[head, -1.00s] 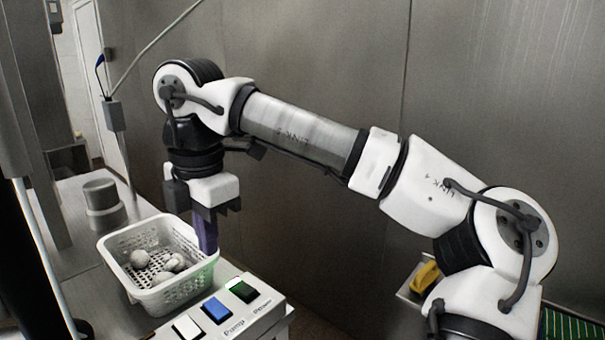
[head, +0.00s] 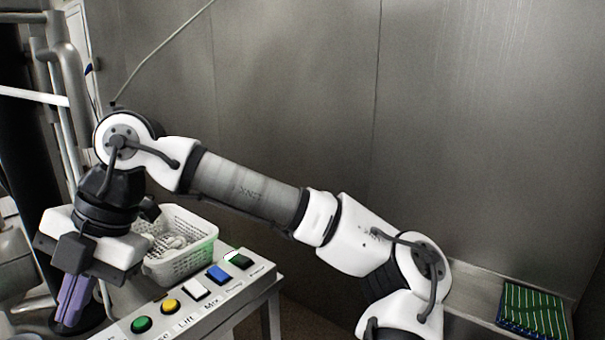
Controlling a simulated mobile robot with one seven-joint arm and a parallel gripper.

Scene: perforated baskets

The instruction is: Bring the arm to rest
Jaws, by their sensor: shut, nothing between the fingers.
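My gripper (head: 72,300) is at the left of the head view, at the end of my white and grey arm. It points down, with its purple fingers together and nothing between them. It is to the left of the white perforated basket (head: 185,262) and beside the left end of the button panel. My arm reaches across from the lower right, raised above the panel and basket. Part of the basket is hidden behind my gripper's body; pale lumps (head: 170,243) show inside it.
A control panel (head: 215,292) with several coloured buttons runs along the front. A metal wall (head: 300,90) stands behind my arm. Pipes and dark equipment (head: 62,80) stand at the left.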

